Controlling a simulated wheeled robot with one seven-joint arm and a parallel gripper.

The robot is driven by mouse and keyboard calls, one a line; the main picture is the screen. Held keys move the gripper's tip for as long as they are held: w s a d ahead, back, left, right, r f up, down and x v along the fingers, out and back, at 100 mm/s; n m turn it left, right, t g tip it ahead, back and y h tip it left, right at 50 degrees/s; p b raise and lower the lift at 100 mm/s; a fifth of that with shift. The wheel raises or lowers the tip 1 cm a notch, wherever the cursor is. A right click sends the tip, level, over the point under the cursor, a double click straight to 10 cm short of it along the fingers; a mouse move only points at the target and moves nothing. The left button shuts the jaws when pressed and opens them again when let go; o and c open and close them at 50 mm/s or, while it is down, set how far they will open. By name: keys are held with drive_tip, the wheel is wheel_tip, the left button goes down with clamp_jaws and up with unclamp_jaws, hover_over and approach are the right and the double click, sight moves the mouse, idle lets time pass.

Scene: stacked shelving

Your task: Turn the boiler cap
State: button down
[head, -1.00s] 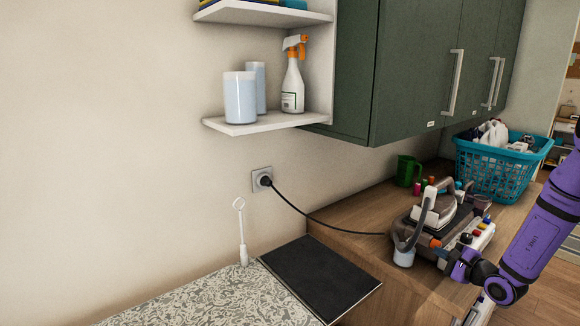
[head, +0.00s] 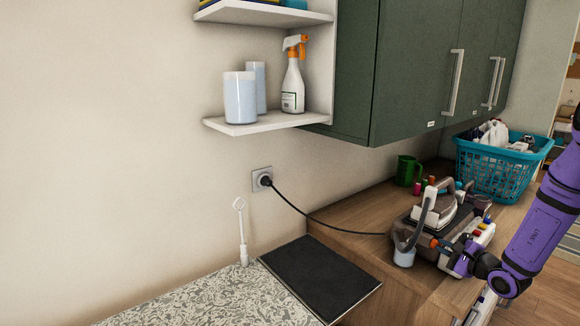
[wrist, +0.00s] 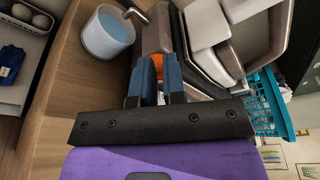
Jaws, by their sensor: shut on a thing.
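The steam iron (head: 445,207) rests on its grey boiler base (head: 432,233) on the wooden counter. The orange boiler cap (head: 434,243) is on the boiler's near side. My gripper (head: 441,246) reaches it from the right. In the wrist view, the blue-padded fingers of my gripper (wrist: 157,70) are shut on the orange cap (wrist: 158,60), which shows only in part between them. The cap appears to be seated on the boiler. How far it has turned cannot be told.
A cup of light blue liquid (head: 404,257) stands just left of the cap; it also shows in the wrist view (wrist: 108,33). A black cord (head: 325,226) runs to the wall socket. A green mug (head: 406,170) and a teal laundry basket (head: 490,172) stand behind.

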drive_tip(key=shift+w+a+r, duration=0.2)
drive_tip(key=shift+w+r, duration=0.25)
drive_tip(key=shift+s+a+r, duration=0.1)
drive_tip(key=shift+a+r, duration=0.05)
drive_tip(key=shift+r, duration=0.1)
drive_tip(key=s+d, duration=0.4)
drive_tip(key=s, duration=0.1)
drive_tip(key=shift+f, duration=0.3)
idle(0.3)
